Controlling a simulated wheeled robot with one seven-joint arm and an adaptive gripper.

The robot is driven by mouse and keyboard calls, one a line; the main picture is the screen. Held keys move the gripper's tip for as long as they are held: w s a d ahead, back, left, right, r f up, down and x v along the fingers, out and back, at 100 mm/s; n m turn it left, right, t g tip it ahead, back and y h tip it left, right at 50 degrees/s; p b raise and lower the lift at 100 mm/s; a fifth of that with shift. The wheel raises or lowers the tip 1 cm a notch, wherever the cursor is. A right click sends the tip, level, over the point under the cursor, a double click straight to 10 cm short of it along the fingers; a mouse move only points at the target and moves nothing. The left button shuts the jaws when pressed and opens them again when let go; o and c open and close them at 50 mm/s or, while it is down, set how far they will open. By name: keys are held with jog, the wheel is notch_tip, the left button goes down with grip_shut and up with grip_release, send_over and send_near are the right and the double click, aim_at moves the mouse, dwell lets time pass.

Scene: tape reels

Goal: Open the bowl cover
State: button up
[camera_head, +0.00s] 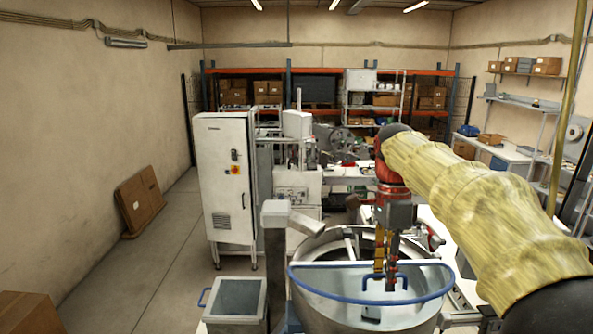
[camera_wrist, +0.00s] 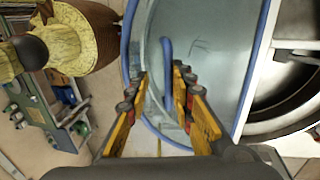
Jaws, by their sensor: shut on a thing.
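The large round metal bowl (camera_head: 365,317) stands low at centre right in the head view. Its half-round, see-through cover (camera_head: 335,280) has a blue rim and lies over the near half. The cover fills the middle of the wrist view (camera_wrist: 215,60). A blue loop handle (camera_head: 371,290) stands near the cover's curved edge; it also shows in the wrist view (camera_wrist: 166,55). My gripper (camera_head: 390,284), with yellow-and-black fingers, is shut on this handle. In the wrist view the fingers (camera_wrist: 161,85) stand either side of it; the exact contact is partly hidden.
The bowl's far half is open, with a metal bar across it. A grey post (camera_head: 275,260) stands left of the bowl, beside a square grey bin (camera_head: 236,298). A white cabinet (camera_head: 225,180) stands behind. The floor at left is mostly clear.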

jog(key=shift+r, duration=0.45)
jog(key=shift+c, duration=0.3)
jog(key=shift+o, duration=0.2)
jog(key=shift+w+r+g, duration=0.4)
jog(key=shift+w+r, duration=0.2)
jog(key=shift+r, duration=0.25)
grip_shut()
jog(key=shift+w+r, duration=0.1)
jog(key=shift+r, duration=0.05)
jog(key=shift+s+r, duration=0.25)
jog(key=shift+r, duration=0.15)
jog(key=shift+w, duration=0.6)
jog(key=shift+s, duration=0.3)
jog(key=shift+r, duration=0.1)
